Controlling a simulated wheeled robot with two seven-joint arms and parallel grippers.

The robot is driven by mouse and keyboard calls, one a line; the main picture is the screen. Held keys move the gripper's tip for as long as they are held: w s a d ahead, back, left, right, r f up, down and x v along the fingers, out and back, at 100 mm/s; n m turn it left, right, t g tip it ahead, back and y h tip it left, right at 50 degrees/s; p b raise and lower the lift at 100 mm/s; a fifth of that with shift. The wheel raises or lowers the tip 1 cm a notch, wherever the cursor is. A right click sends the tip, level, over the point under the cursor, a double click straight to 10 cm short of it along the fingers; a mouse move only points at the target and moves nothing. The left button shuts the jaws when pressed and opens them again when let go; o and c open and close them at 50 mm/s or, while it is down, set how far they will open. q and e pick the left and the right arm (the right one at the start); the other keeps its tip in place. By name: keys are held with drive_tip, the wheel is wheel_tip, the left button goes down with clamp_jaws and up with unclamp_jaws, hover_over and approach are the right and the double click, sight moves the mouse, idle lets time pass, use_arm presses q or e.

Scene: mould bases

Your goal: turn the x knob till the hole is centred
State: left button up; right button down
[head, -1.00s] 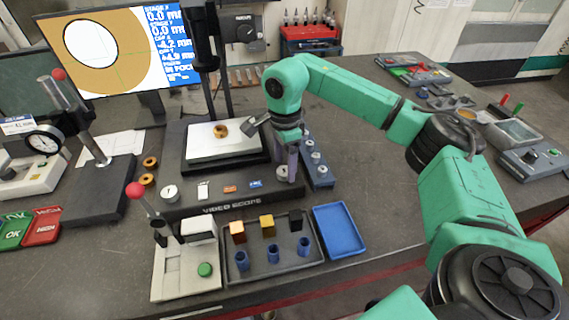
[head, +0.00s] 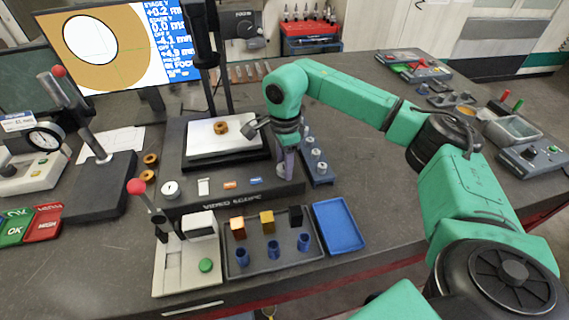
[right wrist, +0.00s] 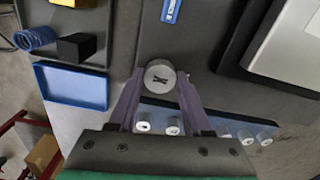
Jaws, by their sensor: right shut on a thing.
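The x knob (right wrist: 160,83) is a round grey knob with a dark mark on its top, on the front right of the video scope's base (head: 225,200). My right gripper (head: 286,165) points down over it and is shut on it; in the right wrist view a finger lies on each side. The ring-shaped brass part (head: 221,127) rests on the pale stage plate (head: 205,143). The monitor (head: 120,50) shows the hole as a white oval up and left of the green cross lines. Its top reading looks like +0.2. My left gripper is not in view.
A row of small grey knobs or weights on a blue strip (head: 318,172) stands close to the right of my gripper. A blue tray (head: 338,226) and a dark tray of coloured blocks (head: 272,262) lie in front. A red-tipped lever (head: 137,187) stands front left.

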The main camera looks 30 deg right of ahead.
drive_tip(key=m+b, duration=0.1)
drive_tip(key=m, duration=0.4)
drive_tip(key=shift+b, duration=0.3)
drive_tip(key=m, duration=0.3)
drive_tip(key=shift+r+m+b, duration=0.1)
drive_tip(key=shift+m+b, duration=0.25)
drive_tip(key=shift+m, duration=1.55)
drive_tip(key=shift+w+r, duration=0.1)
drive_tip(key=shift+c, duration=1.7)
unclamp_jaws()
wheel_tip(320, 180, up, 5)
drive_tip(key=shift+f+b, duration=0.1)
drive_tip(key=shift+b, duration=0.7)
wheel_tip(320, 180, up, 10)
drive_tip(key=p, duration=0.2)
drive_tip(key=shift+f+p, duration=0.2)
drive_tip(key=shift+p, duration=0.15)
